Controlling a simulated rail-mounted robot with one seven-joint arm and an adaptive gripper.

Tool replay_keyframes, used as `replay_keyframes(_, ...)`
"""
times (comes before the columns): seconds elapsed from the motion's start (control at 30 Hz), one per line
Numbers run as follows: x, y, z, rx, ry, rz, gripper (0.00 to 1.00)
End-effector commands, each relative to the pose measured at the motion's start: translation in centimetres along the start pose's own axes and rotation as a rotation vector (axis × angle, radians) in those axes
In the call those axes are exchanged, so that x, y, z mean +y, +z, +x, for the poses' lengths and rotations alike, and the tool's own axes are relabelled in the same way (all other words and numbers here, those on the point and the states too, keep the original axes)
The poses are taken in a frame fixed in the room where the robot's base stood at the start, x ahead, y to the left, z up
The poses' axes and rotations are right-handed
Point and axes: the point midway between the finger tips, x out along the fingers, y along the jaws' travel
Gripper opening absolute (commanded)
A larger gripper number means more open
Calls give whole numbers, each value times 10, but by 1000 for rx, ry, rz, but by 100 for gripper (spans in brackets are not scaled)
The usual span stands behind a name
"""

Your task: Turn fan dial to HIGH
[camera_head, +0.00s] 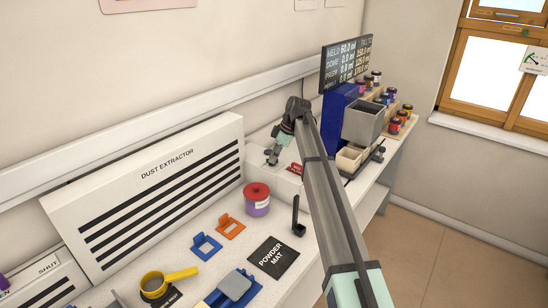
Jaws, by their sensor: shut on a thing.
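My gripper (271,157) reaches down to the white box (287,185) just right of the dust extractor (160,185). It is shut on what appears to be the fan dial, at the top of this box. The dial is small and mostly hidden by the fingers, so its pointer and setting cannot be read. A red label (296,169) with small lettering sits beside the gripper on the box.
A dark upright bracket (298,217) and a purple jar with a red lid (257,200) stand on the bench near the box. A grey hopper (363,124) and a display (346,63) are to the right. A powder mat (273,257) lies in front.

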Motion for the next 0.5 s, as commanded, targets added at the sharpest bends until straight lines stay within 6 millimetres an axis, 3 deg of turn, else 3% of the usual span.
replay_keyframes(0.5,-5,1,3,0,130,311,0)
